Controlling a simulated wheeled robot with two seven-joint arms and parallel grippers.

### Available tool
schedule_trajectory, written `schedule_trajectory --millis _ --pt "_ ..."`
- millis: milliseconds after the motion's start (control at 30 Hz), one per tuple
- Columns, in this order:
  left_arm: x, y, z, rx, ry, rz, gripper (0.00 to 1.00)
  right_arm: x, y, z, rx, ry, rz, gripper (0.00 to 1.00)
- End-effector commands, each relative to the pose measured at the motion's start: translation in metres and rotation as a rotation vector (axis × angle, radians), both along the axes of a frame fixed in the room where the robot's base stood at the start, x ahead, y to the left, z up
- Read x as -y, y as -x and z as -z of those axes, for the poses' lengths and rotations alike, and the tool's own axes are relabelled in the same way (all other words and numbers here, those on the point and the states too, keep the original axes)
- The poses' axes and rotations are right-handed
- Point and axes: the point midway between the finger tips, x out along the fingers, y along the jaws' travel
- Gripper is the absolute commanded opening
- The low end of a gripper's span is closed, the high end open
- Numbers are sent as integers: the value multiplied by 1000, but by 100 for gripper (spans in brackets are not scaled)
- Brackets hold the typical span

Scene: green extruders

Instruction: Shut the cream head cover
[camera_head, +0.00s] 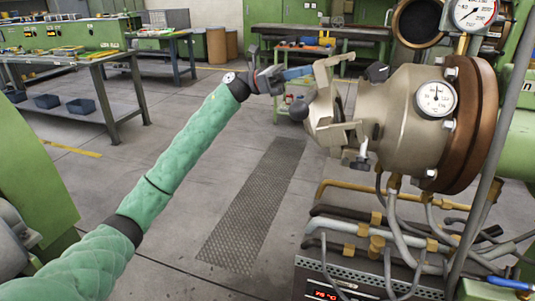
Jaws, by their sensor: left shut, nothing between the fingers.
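The cream head (398,118) is a round metal body at the right, with a dial gauge (436,98) on its side and a brown flange behind it. At its left end is the cream head cover (324,122), an angular piece with prongs sticking up and a dark knob near it. How far the cover stands open is hard to tell from this side. My left gripper (292,74) is shut and empty, at the upper left of the cover near its upper prong. I cannot tell whether the fingertips touch the prong. My right gripper is not in view.
Pipes and hoses (385,215) run below the head, above a dark control box (345,285) with a red display. A grey post crosses the right side. A workbench (75,62) stands at the left. The floor with a metal grate (255,205) is clear.

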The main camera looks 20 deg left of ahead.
Motion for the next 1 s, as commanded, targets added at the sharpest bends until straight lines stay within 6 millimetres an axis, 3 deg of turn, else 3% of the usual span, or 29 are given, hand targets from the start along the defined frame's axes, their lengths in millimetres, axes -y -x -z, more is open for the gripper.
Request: schedule_trajectory --millis 233,500,1000 --pt "26 2 -18 8 -125 2 0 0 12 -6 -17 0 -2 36" --pt "51 2 -28 9 -217 2 0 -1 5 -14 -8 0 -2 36" --pt "74 3 -35 7 -214 1 0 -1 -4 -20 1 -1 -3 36"
